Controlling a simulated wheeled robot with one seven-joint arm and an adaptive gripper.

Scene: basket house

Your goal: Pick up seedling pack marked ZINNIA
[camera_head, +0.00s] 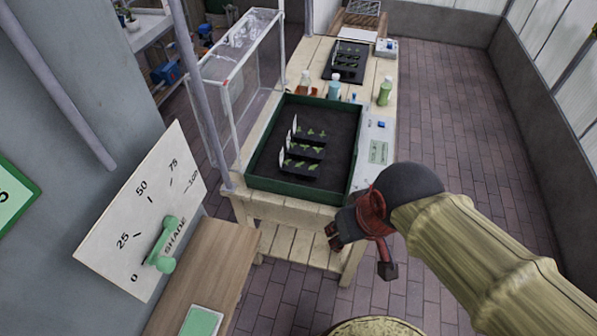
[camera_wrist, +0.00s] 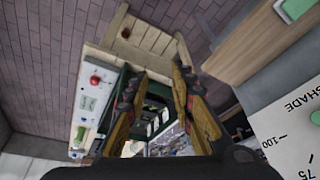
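Three small black seedling packs stand in a row in a green-rimmed tray (camera_head: 258,184) of dark soil on the wooden table. They are the back pack (camera_head: 312,138), the middle pack (camera_head: 305,152) and the front pack (camera_head: 301,170). Each holds green sprouts and has a white tag at its left end. The writing on the tags is too small to read, so I cannot tell which is ZINNIA. My gripper (camera_head: 360,256) is open and empty, near the table's front right corner, apart from the packs. In the wrist view, parts of the packs (camera_wrist: 152,126) show between the spread fingers (camera_wrist: 155,80).
Bottles, including a green one (camera_head: 385,91), stand behind the tray. A second black tray (camera_head: 346,62) lies farther back. A clear case (camera_head: 237,72) stands left. A SHADE dial panel (camera_head: 144,215) and wooden ledge (camera_head: 205,275) are at near left. Brick floor on the right is clear.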

